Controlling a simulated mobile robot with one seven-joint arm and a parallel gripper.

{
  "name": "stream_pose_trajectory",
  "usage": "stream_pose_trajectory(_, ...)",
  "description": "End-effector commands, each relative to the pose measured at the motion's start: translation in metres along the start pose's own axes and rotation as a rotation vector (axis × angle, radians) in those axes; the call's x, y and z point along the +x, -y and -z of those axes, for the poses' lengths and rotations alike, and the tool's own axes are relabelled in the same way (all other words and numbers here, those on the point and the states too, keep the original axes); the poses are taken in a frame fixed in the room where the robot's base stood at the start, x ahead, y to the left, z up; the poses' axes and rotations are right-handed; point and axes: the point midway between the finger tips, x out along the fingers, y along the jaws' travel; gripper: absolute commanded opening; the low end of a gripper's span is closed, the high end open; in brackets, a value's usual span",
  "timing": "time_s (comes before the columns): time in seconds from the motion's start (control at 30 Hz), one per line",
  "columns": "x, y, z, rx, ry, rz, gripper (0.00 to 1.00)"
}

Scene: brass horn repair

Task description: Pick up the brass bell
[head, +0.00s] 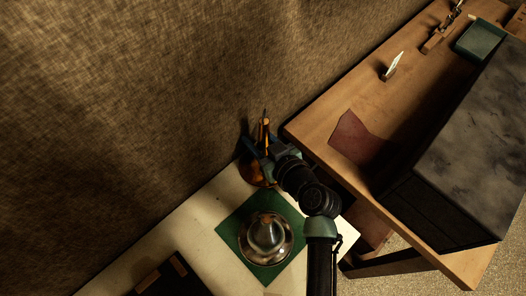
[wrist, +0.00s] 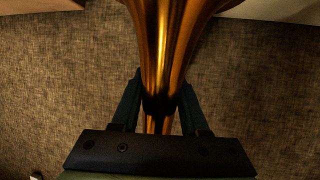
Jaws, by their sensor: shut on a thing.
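The brass bell (wrist: 165,40) fills the top middle of the wrist view, with its narrow neck running down between my fingers. In the head view, its orange-gold flare (head: 252,172) shows below my gripper (head: 259,146) and its thin stem sticks up above. My gripper (wrist: 161,85) is shut on the bell's neck, with one dark finger on each side. Part of the bell is hidden behind the fingers and arm. I cannot tell whether its rim touches the pale bench or hangs above it.
A shiny silver flared piece (head: 266,234) stands on a green mat (head: 233,228) on the pale bench (head: 160,243), close to my arm. A wooden bench (head: 330,118) at the right holds a red-brown cloth (head: 356,137) and a large dark box (head: 462,140). A fabric-textured surface borders the left.

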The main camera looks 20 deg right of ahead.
Motion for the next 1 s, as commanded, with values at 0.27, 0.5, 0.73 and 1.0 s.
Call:
stream_pose_trajectory(0.27,-0.002,-0.001,0.003,-0.001,-0.003,-0.002,0.00)
stream_pose_trajectory(0.5,-0.014,-0.001,0.025,-0.003,-0.006,-0.001,0.00)
stream_pose_trajectory(0.73,-0.028,-0.001,0.060,-0.003,-0.007,-0.002,0.00)
stream_pose_trajectory(1.0,-0.077,-0.013,0.040,0.000,0.001,-0.006,0.00)
